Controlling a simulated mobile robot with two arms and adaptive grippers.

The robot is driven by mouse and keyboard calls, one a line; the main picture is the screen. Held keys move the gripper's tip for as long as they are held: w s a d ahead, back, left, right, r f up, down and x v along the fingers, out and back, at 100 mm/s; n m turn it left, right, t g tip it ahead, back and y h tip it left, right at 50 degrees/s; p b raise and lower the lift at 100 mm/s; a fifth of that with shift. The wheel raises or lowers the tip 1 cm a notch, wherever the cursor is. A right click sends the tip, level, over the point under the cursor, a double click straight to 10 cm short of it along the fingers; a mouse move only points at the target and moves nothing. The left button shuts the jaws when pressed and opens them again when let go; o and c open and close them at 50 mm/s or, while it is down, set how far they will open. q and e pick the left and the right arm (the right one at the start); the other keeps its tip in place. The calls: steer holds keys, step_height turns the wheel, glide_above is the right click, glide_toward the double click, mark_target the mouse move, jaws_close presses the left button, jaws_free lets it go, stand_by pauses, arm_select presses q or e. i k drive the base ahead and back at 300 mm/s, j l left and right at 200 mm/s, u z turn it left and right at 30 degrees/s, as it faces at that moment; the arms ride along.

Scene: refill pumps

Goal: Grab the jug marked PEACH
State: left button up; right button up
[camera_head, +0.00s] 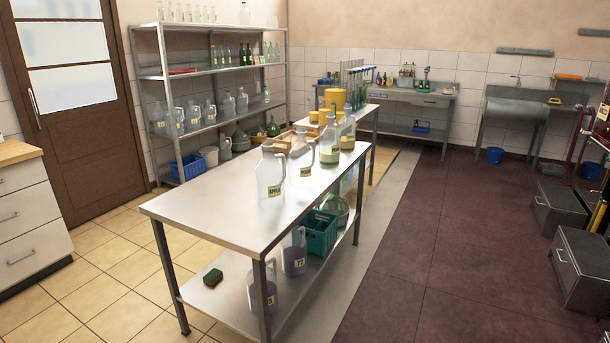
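Several clear jugs stand upright on the steel table (205,212). The front jug (268,165) carries a yellow label that reads APPLE. Just behind it to the right is a second jug (300,152), whose label looks like PEACH but is too small to read surely. Farther back stand a third jug (330,135) with pale yellow-green contents and another jug (348,128), with labels I cannot read. Neither of my grippers is in view.
The table's near left half is bare. Its lower shelf holds jugs with purple liquid (294,258), a teal crate (319,238) and a green sponge (213,277). A wooden crate (265,143) lies behind. Red floor (440,250) is clear to the right; grey boxes (580,262) stand far right.

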mark_target(301, 158)
steer(key=i+l+u, duration=0.1)
steer(key=u, duration=0.45)
steer(key=i+l+u, duration=0.3)
steer(key=l, duration=0.35)
steer(key=i+l+u, duration=0.15)
steer(key=i+l, duration=0.15)
steer(key=i+l+u, duration=0.15)
steer(key=l, duration=0.3)
steer(key=i+l+u, duration=0.15)
steer(key=l, duration=0.25)
